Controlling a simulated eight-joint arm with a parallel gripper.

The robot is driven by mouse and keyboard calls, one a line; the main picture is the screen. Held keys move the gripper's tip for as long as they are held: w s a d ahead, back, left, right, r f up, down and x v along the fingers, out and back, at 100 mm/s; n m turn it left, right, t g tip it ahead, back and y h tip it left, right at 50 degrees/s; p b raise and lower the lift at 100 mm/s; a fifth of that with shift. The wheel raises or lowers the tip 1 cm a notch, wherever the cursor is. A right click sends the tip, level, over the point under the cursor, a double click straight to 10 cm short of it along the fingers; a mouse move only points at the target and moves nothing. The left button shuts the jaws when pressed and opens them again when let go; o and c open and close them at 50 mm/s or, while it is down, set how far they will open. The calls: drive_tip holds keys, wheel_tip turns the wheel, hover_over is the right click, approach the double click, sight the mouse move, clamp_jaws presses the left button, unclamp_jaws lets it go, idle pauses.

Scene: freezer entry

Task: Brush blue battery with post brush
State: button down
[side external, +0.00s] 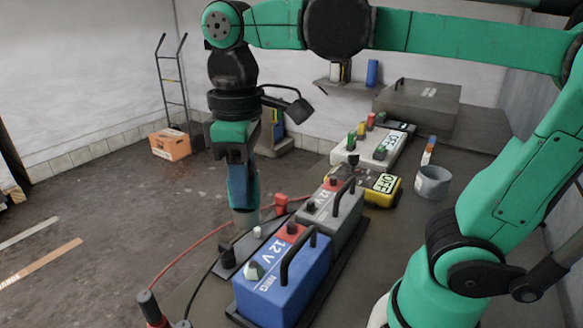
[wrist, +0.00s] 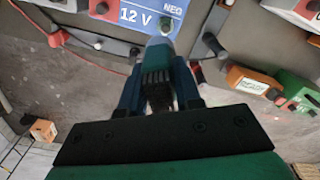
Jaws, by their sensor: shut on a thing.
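The blue battery (side external: 283,283), marked 12 V and NEG, stands upright on a dark tray, with a black handle, a red-capped post (side external: 293,229) and a bare grey post (side external: 255,271). My gripper (side external: 243,180) points down just behind and left of it and is shut on the post brush (side external: 244,217). The brush's grey lower end hangs near the battery's far left side; contact cannot be told. In the wrist view the brush (wrist: 159,54) sits between the fingers, close to the edge of the blue battery (wrist: 138,17) near its NEG post.
A grey 12 V battery (side external: 335,215) stands behind the blue one. Red and black cables (side external: 190,243) run along the left. A yellow unit marked OFF (side external: 377,186), a white switch box (side external: 372,147) and a grey cup (side external: 433,182) stand farther back.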

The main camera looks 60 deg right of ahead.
sight(248, 210)
drive_tip(key=shift+s+a+f+n, duration=0.15)
drive_tip(key=shift+s+a+f, duration=0.05)
drive_tip(key=shift+f, duration=0.25)
drive_tip(key=shift+s+a+f+n, duration=0.15)
drive_tip(key=shift+s+f, duration=0.05)
drive_tip(key=shift+f, duration=0.25)
drive_tip(key=shift+f, duration=0.1)
drive_tip(key=shift+f, duration=1.9)
drive_tip(key=shift+f, duration=1.35)
drive_tip(key=c, duration=0.5)
unclamp_jaws()
drive_tip(key=shift+c, duration=0.2)
drive_tip(key=shift+r, duration=2.8)
